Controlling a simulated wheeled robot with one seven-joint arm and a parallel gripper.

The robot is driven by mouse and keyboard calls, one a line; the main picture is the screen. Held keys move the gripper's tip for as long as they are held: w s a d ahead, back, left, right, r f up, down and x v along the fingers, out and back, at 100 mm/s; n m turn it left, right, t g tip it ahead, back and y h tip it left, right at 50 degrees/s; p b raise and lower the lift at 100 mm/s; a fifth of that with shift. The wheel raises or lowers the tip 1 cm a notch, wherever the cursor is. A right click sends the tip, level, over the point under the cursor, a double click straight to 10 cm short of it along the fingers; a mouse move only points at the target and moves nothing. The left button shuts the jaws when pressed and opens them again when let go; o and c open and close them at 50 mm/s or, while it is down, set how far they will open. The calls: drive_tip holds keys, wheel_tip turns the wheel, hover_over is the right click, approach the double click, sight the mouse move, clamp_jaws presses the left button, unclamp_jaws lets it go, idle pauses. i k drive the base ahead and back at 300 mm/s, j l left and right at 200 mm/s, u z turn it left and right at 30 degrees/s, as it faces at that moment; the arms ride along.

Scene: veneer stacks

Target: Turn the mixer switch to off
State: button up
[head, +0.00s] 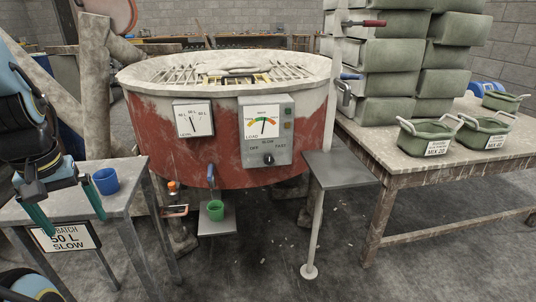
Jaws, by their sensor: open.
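The mixer (145,125) is a round red and whitish tub with a grate on top. A grey control box (284,152) is fixed to its front. The switch (269,158) is a small dark knob low on this box. OFF is printed left of it, SLOW above and FAST to the right; its pointer is too small to read surely. Above it is a coloured LOAD dial (263,122). My gripper (77,224) is at the far left, well apart from the switch. Its two green-tipped fingers are spread, with nothing seen between them.
A bench (128,172) at left bears a blue cup (107,181); a "BATCH 50 L SLOW" sign (65,238) hangs below. A green cup (215,210) stands under the mixer. A post-mounted grey plate (340,169) stands right of the box. Green bins (428,140) sit on the right table.

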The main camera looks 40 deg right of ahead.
sight(269, 159)
drive_tip(key=i+z, duration=0.2)
drive_tip(key=z, duration=0.15)
drive_tip(key=i+z, duration=0.35)
drive_tip(key=i+j+z, duration=0.1)
drive_tip(key=z, duration=0.25)
